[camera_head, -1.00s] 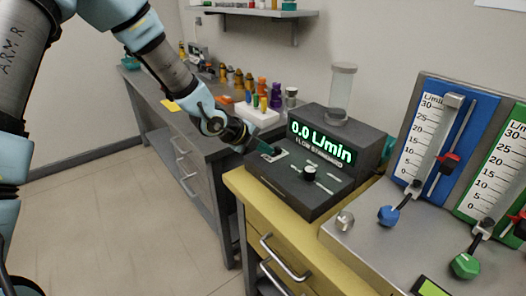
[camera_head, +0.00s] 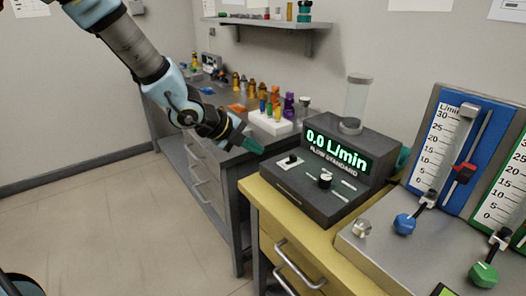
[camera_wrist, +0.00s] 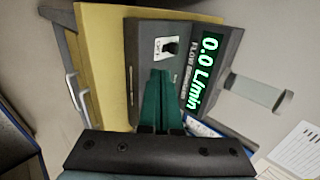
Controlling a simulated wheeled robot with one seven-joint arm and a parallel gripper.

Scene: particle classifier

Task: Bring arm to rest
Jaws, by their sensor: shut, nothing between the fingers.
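My gripper (camera_head: 254,147) has green fingers and points toward the flow standard from its left. It is shut and empty, in the air near the left edge of the device. In the wrist view my gripper (camera_wrist: 160,100) shows its fingers together, in front of the flow standard's panel. The flow standard (camera_head: 312,195) is a dark box with a lit display reading 0.0 L/min, a switch and a knob. It stands on a yellow-topped cabinet (camera_head: 262,205). My arm reaches in from the upper left of the head view.
A flowmeter panel with a blue scale (camera_head: 446,150) and a green scale (camera_head: 507,185) stands at the right. A clear cylinder (camera_head: 357,97) rises behind the display. A grey bench (camera_head: 226,157) holds several small bottles and a white rack (camera_head: 270,122).

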